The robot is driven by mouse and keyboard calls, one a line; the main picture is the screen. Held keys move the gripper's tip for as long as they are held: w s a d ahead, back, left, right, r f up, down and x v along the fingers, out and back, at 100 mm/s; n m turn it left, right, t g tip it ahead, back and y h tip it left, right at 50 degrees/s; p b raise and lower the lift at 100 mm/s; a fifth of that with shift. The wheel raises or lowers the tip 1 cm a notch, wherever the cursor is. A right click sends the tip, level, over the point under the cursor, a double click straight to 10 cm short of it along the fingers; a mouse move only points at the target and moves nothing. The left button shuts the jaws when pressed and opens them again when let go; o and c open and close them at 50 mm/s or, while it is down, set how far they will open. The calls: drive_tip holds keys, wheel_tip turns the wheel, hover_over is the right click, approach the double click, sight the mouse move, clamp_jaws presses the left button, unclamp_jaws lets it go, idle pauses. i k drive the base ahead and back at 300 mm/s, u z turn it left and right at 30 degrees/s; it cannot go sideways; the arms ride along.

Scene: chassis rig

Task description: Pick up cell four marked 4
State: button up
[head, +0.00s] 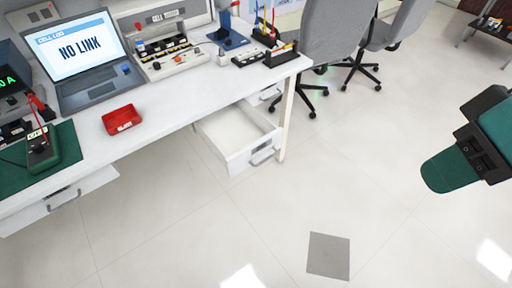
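No number 4 can be read on any cell in the head view, so I cannot tell which is cell four. Part of my arm, green and black, shows at the right edge, over the floor and well away from the bench. My gripper's fingers are not in view.
The bench (185,95) holds a laptop (80,50) reading "NO LINK", a red tray (122,119), a green meter (43,150) on a green mat and a blue stand (229,38). An open drawer (238,138) juts out. Grey chairs (335,35) stand behind; the front floor is clear.

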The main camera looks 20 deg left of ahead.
sight(139, 43)
drive_tip(key=u, duration=2.1)
drive_tip(key=i, duration=1.9)
drive_tip(key=z, duration=0.75)
